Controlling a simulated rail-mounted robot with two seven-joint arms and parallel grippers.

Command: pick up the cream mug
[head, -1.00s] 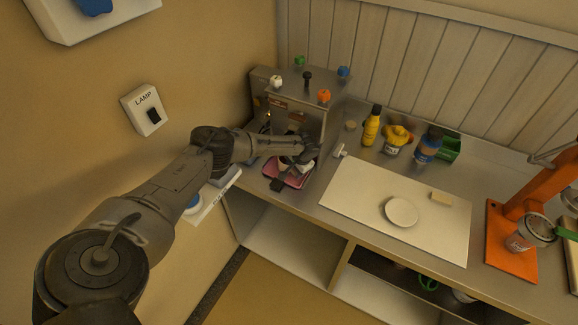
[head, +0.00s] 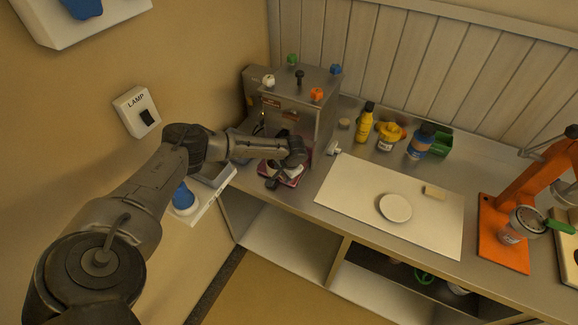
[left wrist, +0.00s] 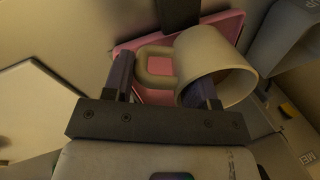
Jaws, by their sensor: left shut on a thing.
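The cream mug (left wrist: 215,70) shows in the left wrist view, tilted, with its handle (left wrist: 155,66) pointing left. My left gripper (left wrist: 162,85) is shut on the mug. The handle lies between its two fingers, and the right finger overlaps the mug's opening. In the head view my left gripper (head: 284,170) is at the front of the steel machine and hides most of the mug. A pink tray (left wrist: 232,22) lies behind the mug in the left wrist view. I cannot tell whether the mug touches it. My right gripper is not in view.
The steel machine (head: 300,112) with coloured knobs stands close behind my gripper. A white board (head: 345,195) with a round plate (head: 395,207) lies to the right. A yellow bottle (head: 366,123), several containers and an orange stand (head: 500,235) are farther right.

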